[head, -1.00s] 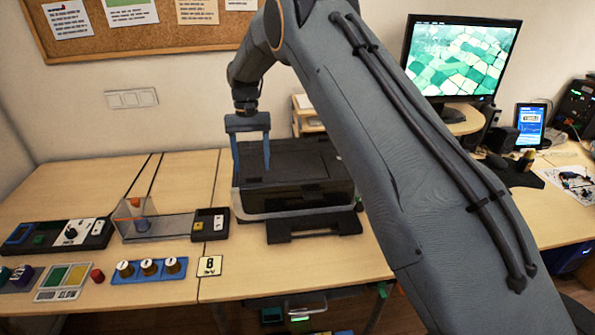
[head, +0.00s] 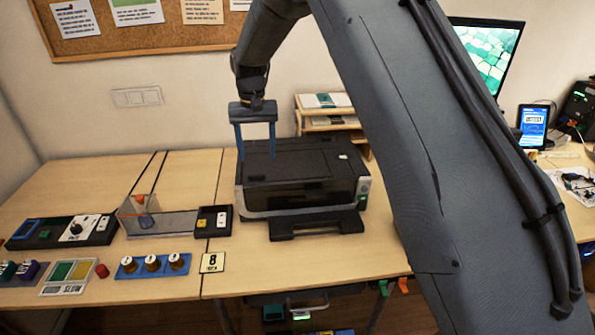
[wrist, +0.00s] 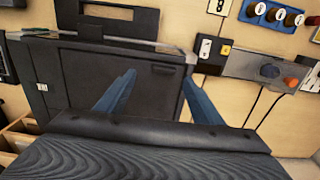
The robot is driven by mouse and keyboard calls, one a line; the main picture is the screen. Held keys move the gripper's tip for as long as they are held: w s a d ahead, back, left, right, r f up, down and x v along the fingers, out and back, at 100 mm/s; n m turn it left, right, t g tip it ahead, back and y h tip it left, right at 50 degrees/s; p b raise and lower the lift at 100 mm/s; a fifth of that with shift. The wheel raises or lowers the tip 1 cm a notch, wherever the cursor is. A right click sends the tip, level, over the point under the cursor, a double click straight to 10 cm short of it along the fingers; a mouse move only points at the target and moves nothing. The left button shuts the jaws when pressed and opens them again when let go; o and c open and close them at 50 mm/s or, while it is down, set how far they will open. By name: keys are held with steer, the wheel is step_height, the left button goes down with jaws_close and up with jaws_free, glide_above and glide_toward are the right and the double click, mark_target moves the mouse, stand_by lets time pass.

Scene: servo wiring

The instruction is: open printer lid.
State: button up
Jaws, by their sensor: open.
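The black and grey printer (head: 300,187) stands on the wooden table with its dark lid (head: 315,160) lying flat and shut. In the wrist view the lid (wrist: 100,72) fills the middle, with a dark recessed mark (wrist: 162,70) near its edge. My gripper (head: 257,155) has two blue fingers pointing down at the lid's left rear part. The fingers are apart with nothing between them. In the wrist view the gripper (wrist: 160,85) spans the lid's side edge. I cannot tell whether a fingertip touches the printer.
The printer's output tray (head: 318,226) sticks out in front. A clear box (head: 150,220) and control panels (head: 62,232) stand to the left. A wooden shelf (head: 312,122) with papers is behind the printer. A monitor (head: 488,55) stands at the right.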

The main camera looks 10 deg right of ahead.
steer(key=s+d+b, duration=0.1)
steer(key=s+d, duration=0.9)
steer(key=s, duration=0.1)
steer(key=shift+s+d+r+t, duration=0.15)
steer(key=shift+d+r+t, duration=0.05)
steer(key=shift+r+t, duration=0.1)
